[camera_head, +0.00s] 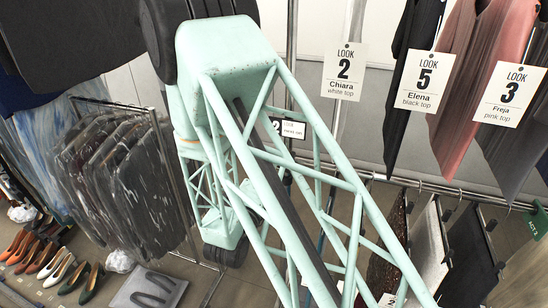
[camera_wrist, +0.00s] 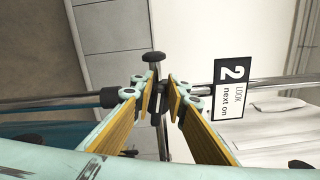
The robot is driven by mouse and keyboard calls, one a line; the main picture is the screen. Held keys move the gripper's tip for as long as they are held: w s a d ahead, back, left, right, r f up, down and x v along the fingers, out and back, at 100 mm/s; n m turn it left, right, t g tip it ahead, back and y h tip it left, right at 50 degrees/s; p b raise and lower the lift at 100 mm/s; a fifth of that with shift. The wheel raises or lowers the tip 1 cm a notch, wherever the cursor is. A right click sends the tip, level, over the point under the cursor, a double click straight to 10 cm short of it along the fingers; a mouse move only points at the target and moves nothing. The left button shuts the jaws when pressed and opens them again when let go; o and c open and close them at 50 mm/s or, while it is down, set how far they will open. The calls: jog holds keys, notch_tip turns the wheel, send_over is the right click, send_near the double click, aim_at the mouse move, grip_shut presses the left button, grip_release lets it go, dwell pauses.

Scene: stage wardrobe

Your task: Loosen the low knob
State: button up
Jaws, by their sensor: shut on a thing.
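In the wrist view my gripper (camera_wrist: 162,94) is closed in on a small dark knob (camera_wrist: 159,96), which sits between its two yellow-padded fingers. The fingers hide part of the knob. Metal tubing (camera_wrist: 215,90) runs across the picture behind the fingers. A dark T-shaped piece (camera_wrist: 153,57) stands just above the fingertips; I cannot tell if it is part of the same knob. In the head view my pale green arm covers the middle, and neither the knob nor the fingertips can be made out.
A small black-and-white "2, LOOK next on" sign (camera_wrist: 233,87) is close right of the fingers. In the head view, hanging tops with a "LOOK 2" tag (camera_head: 344,70) are at upper right. Dark garments (camera_head: 120,180) hang at left. Shoes (camera_head: 55,265) stand at lower left.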

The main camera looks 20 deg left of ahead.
jog(key=shift+d+f+n+p, duration=0.35)
jog(key=shift+f+n+p, duration=0.3)
jog(key=shift+n+p, duration=0.45)
jog(key=shift+f+n, duration=0.1)
jog(key=shift+n, duration=0.2)
jog(key=o, duration=0.7)
jog(key=shift+d, duration=0.15)
jog(key=shift+o, duration=0.2)
jog(key=shift+r, duration=0.2)
jog(key=shift+a+r, duration=0.15)
jog(key=shift+a, duration=0.15)
jog(key=shift+s, duration=0.1)
jog(key=s, duration=1.1)
jog(key=shift+s, duration=0.35)
